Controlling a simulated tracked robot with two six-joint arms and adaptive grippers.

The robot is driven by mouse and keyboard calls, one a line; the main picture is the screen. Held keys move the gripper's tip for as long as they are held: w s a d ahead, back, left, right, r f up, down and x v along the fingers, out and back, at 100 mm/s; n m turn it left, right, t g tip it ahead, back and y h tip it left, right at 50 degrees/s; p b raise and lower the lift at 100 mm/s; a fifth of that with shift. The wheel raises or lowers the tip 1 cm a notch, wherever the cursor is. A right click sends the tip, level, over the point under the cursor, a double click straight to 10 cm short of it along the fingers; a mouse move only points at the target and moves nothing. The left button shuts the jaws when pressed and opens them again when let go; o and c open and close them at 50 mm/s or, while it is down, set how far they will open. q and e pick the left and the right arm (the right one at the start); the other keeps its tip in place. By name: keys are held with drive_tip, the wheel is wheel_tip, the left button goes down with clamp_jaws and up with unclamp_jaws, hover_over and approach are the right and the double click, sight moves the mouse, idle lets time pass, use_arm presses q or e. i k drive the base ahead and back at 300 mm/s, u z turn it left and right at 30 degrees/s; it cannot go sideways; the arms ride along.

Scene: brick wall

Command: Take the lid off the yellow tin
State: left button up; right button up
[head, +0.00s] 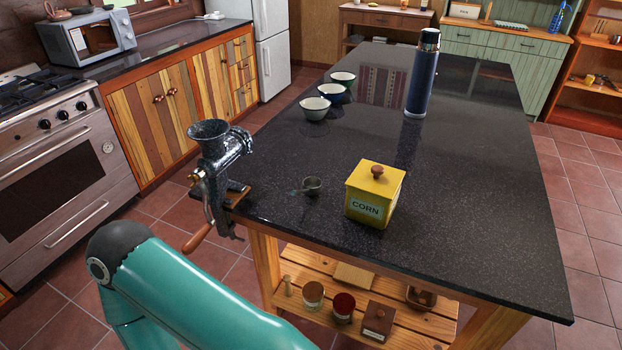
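The yellow tin (369,204) stands upright on the dark stone top of the island table (465,215), near its front edge. It is square and bears a pale label reading "CORN". Part of my teal left arm shows at the lower left, in front of the table. Neither of my grippers is in view.
A small metal scoop (312,186) lies left of the tin. A meat grinder (215,165) is clamped at the table's left corner. Several bowls (315,107) and a tall dark blue flask (422,75) stand farther back. The tabletop right of the tin is clear.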

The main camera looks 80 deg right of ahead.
sight(382, 181)
drive_tip(key=u, duration=0.1)
drive_tip(key=i, duration=1.2)
drive_tip(key=z, duration=2.15)
drive_tip(key=i, duration=0.25)
drive_tip(key=z, duration=2.45)
drive_tip(key=k, duration=0.45)
drive_tip(key=z, duration=0.6)
drive_tip(key=i, duration=0.65)
